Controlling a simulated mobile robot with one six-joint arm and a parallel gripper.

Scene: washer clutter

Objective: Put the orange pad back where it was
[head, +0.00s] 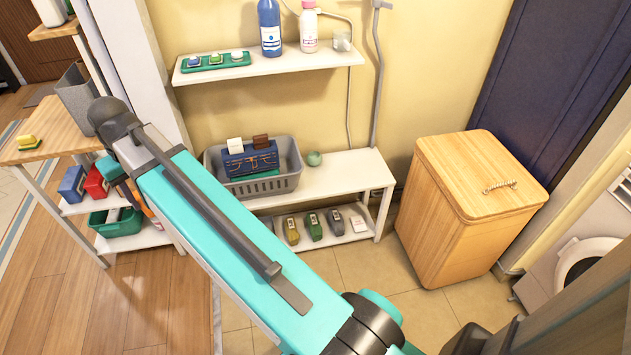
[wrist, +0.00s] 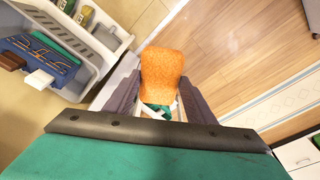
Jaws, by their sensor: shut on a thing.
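The orange pad (wrist: 163,70) is between the two fingers of my gripper (wrist: 162,97) in the wrist view, and the gripper is shut on it. The pad's broad face is toward the camera, with wooden floor and a pale edge behind it. A small green and white thing (wrist: 157,110) shows just below the pad between the fingers; I cannot tell what it is. In the head view my arm hides most of the gripper, and only a thin orange sliver (head: 152,214) shows at the arm's left edge.
A wall shelf (head: 265,67) holds bottles and a green tray (head: 215,61). A side table (head: 50,130) is at left, a wooden hamper (head: 468,205) at right.

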